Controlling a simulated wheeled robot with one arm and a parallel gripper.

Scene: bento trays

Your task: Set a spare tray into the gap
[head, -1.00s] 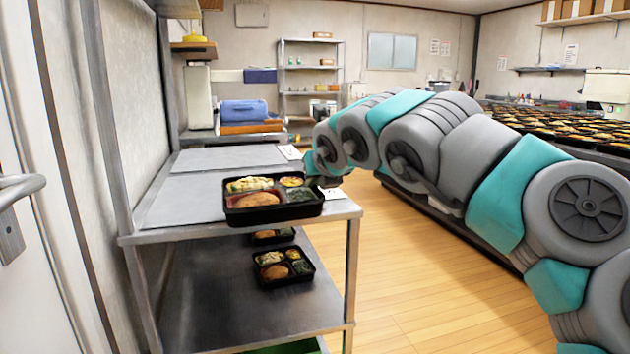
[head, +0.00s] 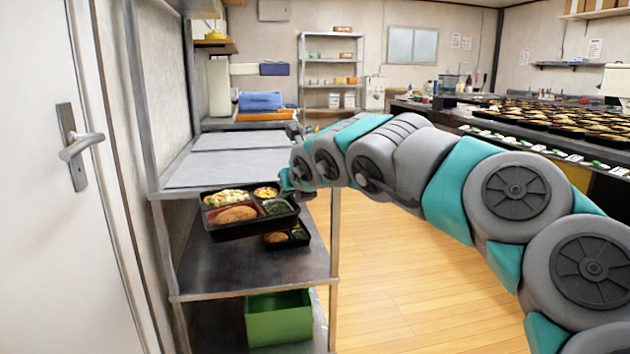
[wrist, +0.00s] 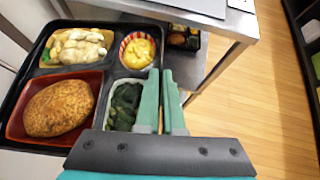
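A black bento tray (head: 232,232) is held up at the front of the metal shelf rack. It has a brown patty in a red section, pale chunks, a yellow cup and dark greens. My gripper (head: 288,184) is at its right edge; in the wrist view, the two green fingers (wrist: 161,100) straddle the tray wall and are closed on it. Another filled tray (head: 299,238) sits on the middle shelf, partly hidden behind the held one. The gap is not clearly visible; rows of trays (head: 560,116) cover the long counter at right.
The rack's top shelf (head: 225,168) carries flat grey sheets. A green bin (head: 279,322) stands on the lowest shelf. A door with a handle (head: 80,145) is close at left. Wooden floor (head: 400,290) is open between the rack and the counter (head: 455,122).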

